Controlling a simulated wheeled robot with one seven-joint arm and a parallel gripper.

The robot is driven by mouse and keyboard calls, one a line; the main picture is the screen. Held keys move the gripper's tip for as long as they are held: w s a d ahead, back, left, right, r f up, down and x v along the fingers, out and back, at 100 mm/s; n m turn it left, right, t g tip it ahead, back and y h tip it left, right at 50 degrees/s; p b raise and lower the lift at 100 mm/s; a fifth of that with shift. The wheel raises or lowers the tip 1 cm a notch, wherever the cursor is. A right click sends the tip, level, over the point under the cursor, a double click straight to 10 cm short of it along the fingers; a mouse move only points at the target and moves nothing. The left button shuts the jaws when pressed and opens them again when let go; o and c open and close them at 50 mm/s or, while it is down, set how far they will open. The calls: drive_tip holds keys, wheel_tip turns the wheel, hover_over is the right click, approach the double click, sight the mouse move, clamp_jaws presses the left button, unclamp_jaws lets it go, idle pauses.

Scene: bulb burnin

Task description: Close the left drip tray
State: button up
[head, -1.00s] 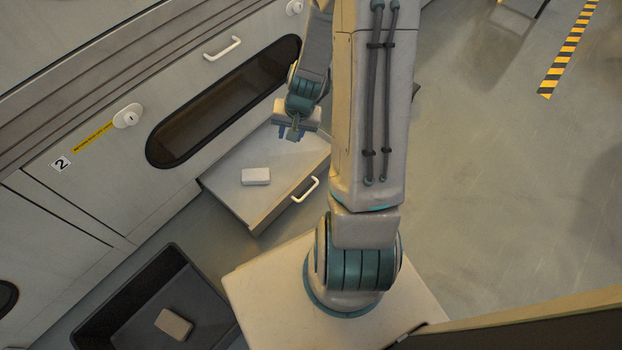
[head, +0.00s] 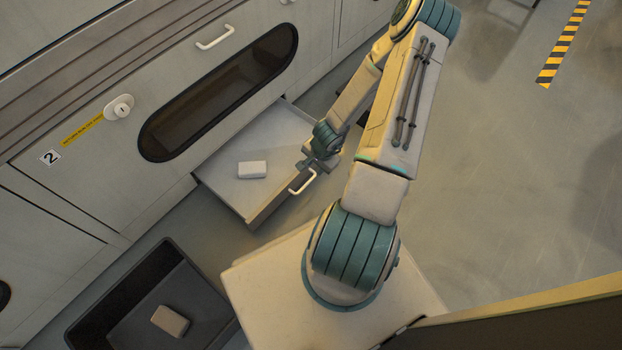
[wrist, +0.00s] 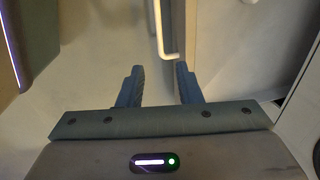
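An open drip tray (head: 222,193) is pulled out from below the cabinet front, a pale drawer with a white bar handle (head: 302,182) on its front face. My gripper (head: 316,166) is just above and beside the handle at the tray's front edge. In the wrist view my gripper (wrist: 158,84) has two blue fingers apart with nothing between them. The handle (wrist: 164,30) hangs ahead of the fingertips, apart from them, nearer the right finger. Whether another drip tray is out cannot be told.
A white block (head: 252,169) lies in the tray. The cabinet door (head: 113,140) above has a dark window (head: 215,95) and a label 2. A dark open bin (head: 112,292) with a beige block (head: 170,320) stands on the floor at the lower left. Floor at right is clear.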

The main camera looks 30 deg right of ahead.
sight(310, 180)
drive_tip(key=f+b, duration=0.1)
drive_tip(key=f, duration=0.2)
drive_tip(key=w+f+b, duration=0.1)
drive_tip(key=f+b, duration=0.1)
drive_tip(key=f, duration=0.2)
drive_tip(key=w+f+b, duration=0.1)
drive_tip(key=f+b, duration=0.1)
drive_tip(key=f, duration=0.2)
drive_tip(key=shift+a, duration=0.4)
clamp_jaws()
